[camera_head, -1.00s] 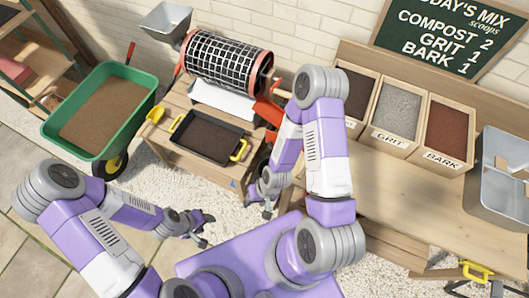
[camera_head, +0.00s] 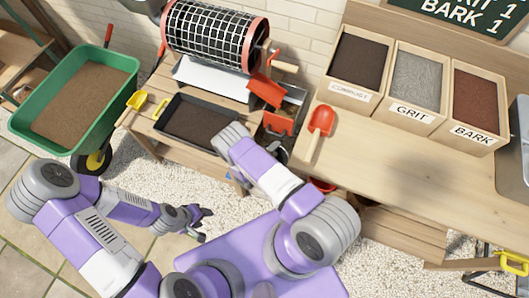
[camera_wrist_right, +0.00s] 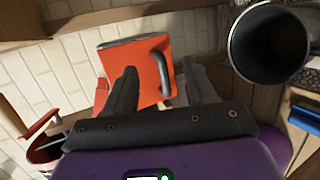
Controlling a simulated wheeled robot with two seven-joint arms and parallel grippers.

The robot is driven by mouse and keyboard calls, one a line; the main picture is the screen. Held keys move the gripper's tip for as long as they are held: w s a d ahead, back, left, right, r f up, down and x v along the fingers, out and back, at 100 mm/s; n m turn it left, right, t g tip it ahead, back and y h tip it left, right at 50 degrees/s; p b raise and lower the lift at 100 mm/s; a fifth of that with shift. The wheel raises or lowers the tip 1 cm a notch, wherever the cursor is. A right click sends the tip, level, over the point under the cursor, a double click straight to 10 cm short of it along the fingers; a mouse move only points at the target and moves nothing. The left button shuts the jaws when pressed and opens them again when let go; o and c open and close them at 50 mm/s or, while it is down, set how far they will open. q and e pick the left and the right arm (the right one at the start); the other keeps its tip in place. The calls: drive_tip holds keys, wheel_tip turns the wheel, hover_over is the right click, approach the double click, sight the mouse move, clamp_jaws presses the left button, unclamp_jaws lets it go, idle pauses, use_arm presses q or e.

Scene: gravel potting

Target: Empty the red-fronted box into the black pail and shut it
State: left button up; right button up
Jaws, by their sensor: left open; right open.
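The red-fronted box (camera_head: 278,123) sits below the drum sieve, beside the workbench, in the head view. Its red front with a dark bar handle also shows in the right wrist view (camera_wrist_right: 145,70). My right gripper (camera_wrist_right: 159,72) is open and empty, with the handle in view between its fingers; I cannot tell whether it touches. The head view hides that gripper behind my right arm. The black pail (camera_wrist_right: 268,42) shows at the upper right of the wrist view, its dark inside facing me. My left gripper (camera_head: 207,223) is open and empty over the gravel floor.
The drum sieve (camera_head: 215,38) stands above a black tray (camera_head: 203,137) of soil. A green wheelbarrow (camera_head: 118,112) is at left. Compost, grit and bark bins line the bench (camera_head: 385,160), with a red scoop (camera_head: 320,122) near its left edge.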

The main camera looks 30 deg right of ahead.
sight(274, 134)
drive_tip(key=w+d+f+n+t+y+b, duration=0.1)
drive_tip(key=w+d+f+t+b, duration=0.2)
drive_tip(key=w, duration=0.5)
drive_tip(key=shift+w+d+f+n+t+b, duration=0.3)
drive_tip(key=shift+d+f+n+b, duration=0.25)
drive_tip(key=shift+b, duration=0.65)
drive_tip(key=shift+w+d, duration=0.15)
drive_tip(key=shift+d, duration=0.2)
clamp_jaws()
drive_tip(key=shift+a, duration=0.1)
